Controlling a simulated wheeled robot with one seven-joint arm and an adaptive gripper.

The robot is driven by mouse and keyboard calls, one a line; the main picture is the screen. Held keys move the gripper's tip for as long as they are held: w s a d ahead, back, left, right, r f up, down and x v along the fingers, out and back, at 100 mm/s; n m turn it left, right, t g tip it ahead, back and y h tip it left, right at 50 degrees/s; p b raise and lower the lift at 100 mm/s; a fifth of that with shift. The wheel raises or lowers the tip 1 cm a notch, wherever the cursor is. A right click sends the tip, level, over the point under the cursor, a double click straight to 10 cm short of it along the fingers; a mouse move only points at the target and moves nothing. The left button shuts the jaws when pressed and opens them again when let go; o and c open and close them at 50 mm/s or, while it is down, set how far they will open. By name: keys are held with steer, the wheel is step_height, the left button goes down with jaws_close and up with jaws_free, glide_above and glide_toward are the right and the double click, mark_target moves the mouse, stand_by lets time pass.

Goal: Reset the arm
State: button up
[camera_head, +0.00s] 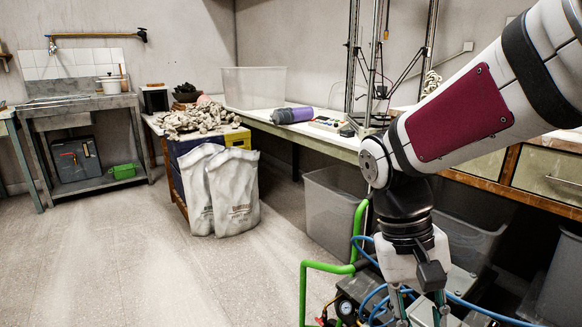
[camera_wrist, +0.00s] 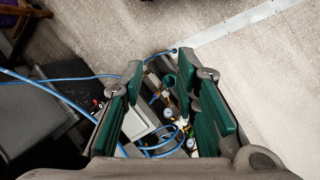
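My gripper (camera_head: 422,307) hangs at the lower right of the head view, at the end of my white arm with a dark red panel, pointing down. In the wrist view my gripper (camera_wrist: 163,112) shows its green-padded fingers spread wide apart with nothing between the pads. Beyond the fingers, lower down, is a cluttered unit with gauges (camera_wrist: 192,143) and blue hoses (camera_wrist: 75,105). The fingertips in the head view are partly cut off by the bottom edge.
A green tube frame (camera_head: 303,290) stands left of my gripper. A long bench (camera_head: 330,140) runs along the right wall with clear bins (camera_head: 330,215) under it. White sacks (camera_head: 232,190) lean on a clay-topped table. The floor (camera_head: 110,265) at left is clear.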

steer(key=s+d+r+t+y, duration=0.1)
steer(key=s+r+t+y, duration=0.25)
steer(key=s, duration=1.25)
step_height(320, 180, up, 40)
steer(key=n+t+p, duration=0.1)
steer(key=t+p, duration=0.3)
steer(key=p, duration=3.4)
steer(key=shift+s+h, duration=0.15)
steer(key=shift+h, duration=0.3)
steer(key=shift+d+f, duration=0.1)
steer(key=shift+d, duration=0.05)
